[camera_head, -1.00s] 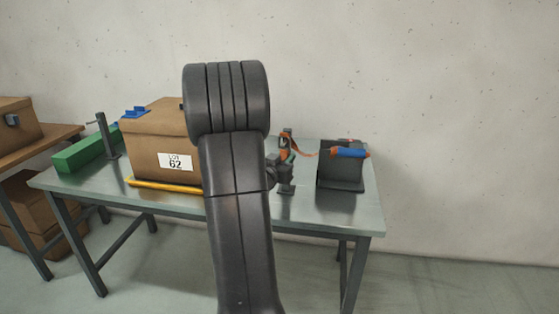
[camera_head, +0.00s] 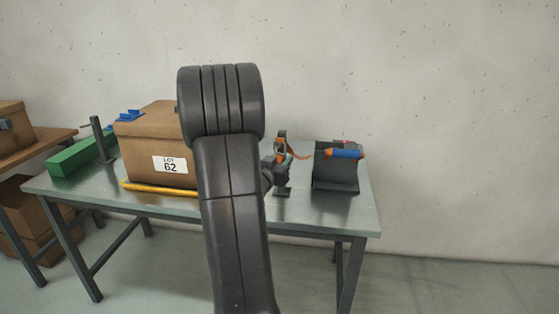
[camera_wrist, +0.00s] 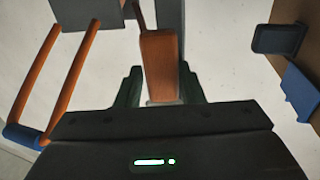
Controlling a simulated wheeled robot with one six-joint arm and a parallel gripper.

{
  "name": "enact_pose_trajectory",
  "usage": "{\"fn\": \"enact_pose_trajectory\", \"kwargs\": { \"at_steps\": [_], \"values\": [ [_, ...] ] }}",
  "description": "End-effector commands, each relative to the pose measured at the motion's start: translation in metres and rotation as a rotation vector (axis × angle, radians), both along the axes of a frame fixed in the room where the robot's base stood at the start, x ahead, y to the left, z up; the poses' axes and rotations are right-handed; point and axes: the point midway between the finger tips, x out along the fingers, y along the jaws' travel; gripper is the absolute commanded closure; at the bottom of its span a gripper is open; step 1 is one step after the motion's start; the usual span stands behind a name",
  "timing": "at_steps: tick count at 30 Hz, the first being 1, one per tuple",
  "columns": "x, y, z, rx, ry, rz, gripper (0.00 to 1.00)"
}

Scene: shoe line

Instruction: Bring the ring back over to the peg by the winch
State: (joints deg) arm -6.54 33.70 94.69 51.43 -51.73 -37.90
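The winch (camera_head: 335,172), a dark grey housing with a blue-and-orange handle (camera_head: 345,154), stands at the table's right end. An orange strap (camera_head: 297,154) runs from it toward a dark upright peg (camera_head: 282,180) on a small base just to its left. In the wrist view, my gripper (camera_wrist: 160,82) has its dark green fingers close on either side of an orange strap end (camera_wrist: 160,62). A grey post (camera_wrist: 171,22) shows behind it. A pale edge shows between the fingers; I cannot make out the ring clearly. My arm hides part of my gripper in the head view.
A second dark post (camera_head: 98,138) and a green block (camera_head: 75,157) are farther left. The table's front right (camera_head: 330,212) is clear.

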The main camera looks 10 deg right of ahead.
Motion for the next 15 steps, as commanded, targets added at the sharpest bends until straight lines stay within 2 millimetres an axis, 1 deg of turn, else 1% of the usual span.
{"fn": "enact_pose_trajectory", "kwargs": {
  "at_steps": [1, 8, 11, 15],
  "values": [
    [0.006, 0.001, -0.002, -0.001, 0.002, 0.009, 0.48],
    [0.002, 0.003, -0.001, -0.002, 0.002, 0.01, 0.48],
    [-0.007, 0.01, -0.001, -0.002, 0.001, 0.012, 0.48],
    [-0.033, 0.025, 0.001, -0.001, -0.002, 0.012, 0.48]
  ]
}}
